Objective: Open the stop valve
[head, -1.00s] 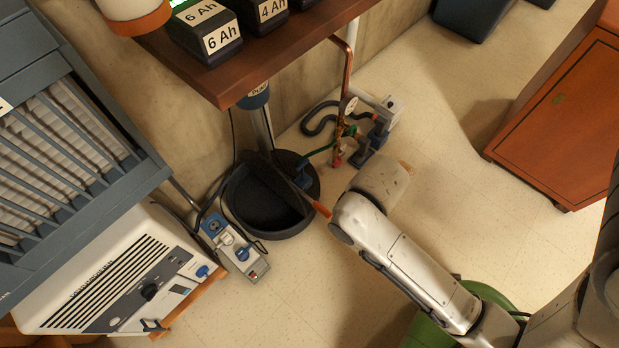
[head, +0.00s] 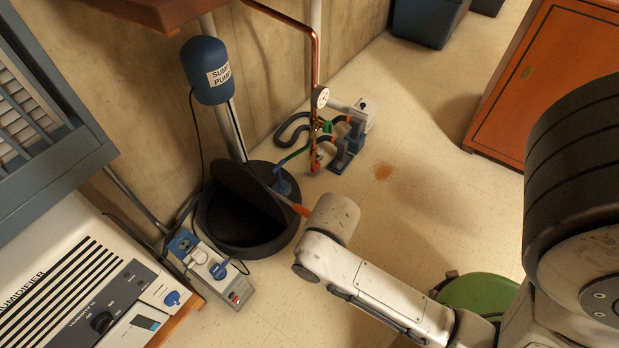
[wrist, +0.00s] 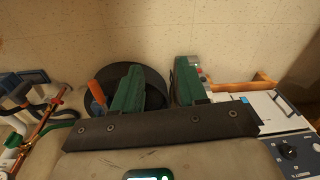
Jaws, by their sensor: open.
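The copper pipe (head: 314,60) runs down the wall to a gauge and small fittings, with a red part (head: 315,166) at its foot. A green hose (head: 295,156) leads from there to a blue fitting (head: 283,183) at the black sump basin. An orange handle (head: 301,210) shows beside the basin; in the wrist view it is at the left (wrist: 97,92). I cannot tell for sure which of these is the stop valve. My gripper (wrist: 158,72) has two green fingers, apart and empty, pointing towards the basin. In the head view my arm hides the fingers.
The black basin (head: 208,222) holds the sump pump (head: 207,70). An orange cabinet (head: 545,80) is at the upper right. A green round thing (head: 480,295) lies low right.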

